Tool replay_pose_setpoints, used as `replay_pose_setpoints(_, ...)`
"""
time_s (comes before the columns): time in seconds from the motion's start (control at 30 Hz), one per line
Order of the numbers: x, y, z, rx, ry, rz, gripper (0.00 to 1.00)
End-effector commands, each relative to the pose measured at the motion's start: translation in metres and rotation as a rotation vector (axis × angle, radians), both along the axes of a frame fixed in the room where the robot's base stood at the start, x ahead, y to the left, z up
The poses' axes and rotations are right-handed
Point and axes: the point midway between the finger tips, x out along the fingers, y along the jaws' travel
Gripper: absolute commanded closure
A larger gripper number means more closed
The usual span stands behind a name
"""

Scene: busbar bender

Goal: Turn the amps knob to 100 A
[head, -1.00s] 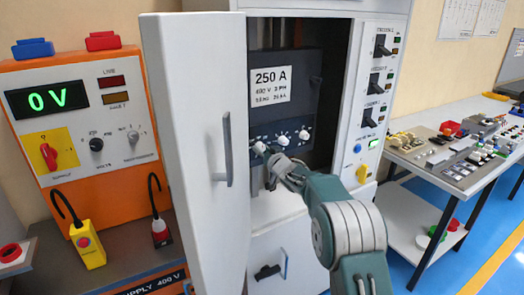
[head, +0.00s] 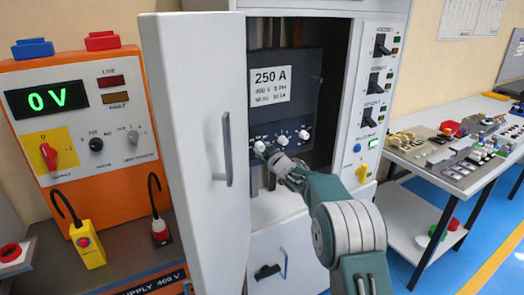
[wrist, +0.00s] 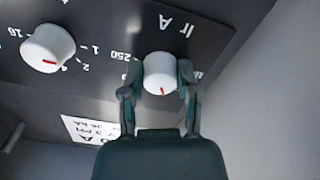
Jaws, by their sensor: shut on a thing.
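The amps knob (wrist: 160,74) is a white round knob with a red pointer mark, beside the label "Ir A" on a dark breaker panel. In the wrist view, which is upside down, its red mark points down and slightly left. A "250" marking is left of it. My gripper (wrist: 160,88) is shut on this knob, with one finger on each side. In the head view my gripper (head: 265,153) is at the leftmost knob of the row and partly covers it. The pointer cannot be read there.
A second white knob (wrist: 47,48) is close beside the held one. The breaker (head: 310,90) is labelled 250 A and sits inside a cabinet. The open cabinet door (head: 190,110) stands close left of my arm. A switch column (head: 378,90) is on the right.

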Motion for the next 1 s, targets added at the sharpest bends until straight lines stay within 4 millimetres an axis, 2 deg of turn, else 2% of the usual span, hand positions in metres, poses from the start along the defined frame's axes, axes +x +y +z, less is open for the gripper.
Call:
replay_pose_setpoints(0.7, -0.0003, 0.0009, 0.0004, -0.559, -0.377, 0.003, 1.00)
replay_pose_setpoints(1.0, -0.0006, 0.0013, 0.0000, -0.742, -0.502, 0.005, 1.00)
